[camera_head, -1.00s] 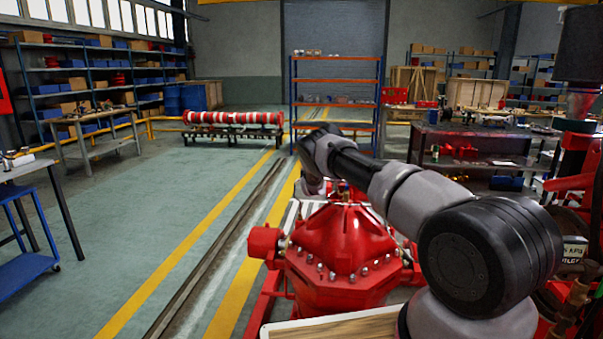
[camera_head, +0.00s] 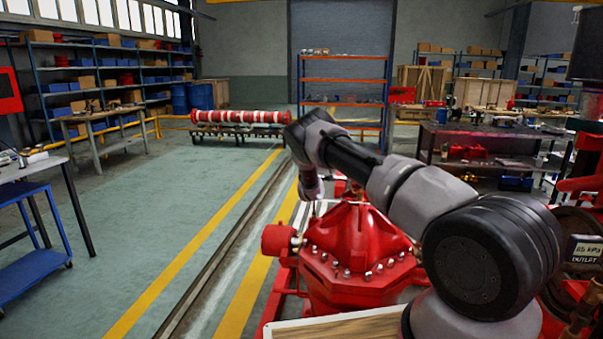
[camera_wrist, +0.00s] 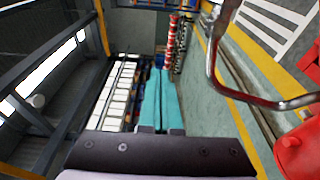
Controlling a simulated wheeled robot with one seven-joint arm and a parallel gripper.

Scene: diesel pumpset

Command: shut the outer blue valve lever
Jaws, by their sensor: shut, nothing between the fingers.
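I cannot make out a blue valve lever in either view. In the wrist view my gripper (camera_wrist: 160,72) has its two teal fingers side by side, shut and empty. They point over open floor, apart from a bent silver rail (camera_wrist: 213,62) to their right. In the head view my arm reaches forward above the red pump casing (camera_head: 352,245), and its far end bends down at the casing's far left side. The gripper itself is hidden there.
A red part (camera_wrist: 298,152) is at the right edge of the wrist view. An orange shelf rack (camera_head: 342,57) stands behind the pumpset, and a red-and-white striped pipe (camera_head: 240,117) lies at the back. The floor to the left is clear, with a blue cart (camera_head: 35,262) at the edge.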

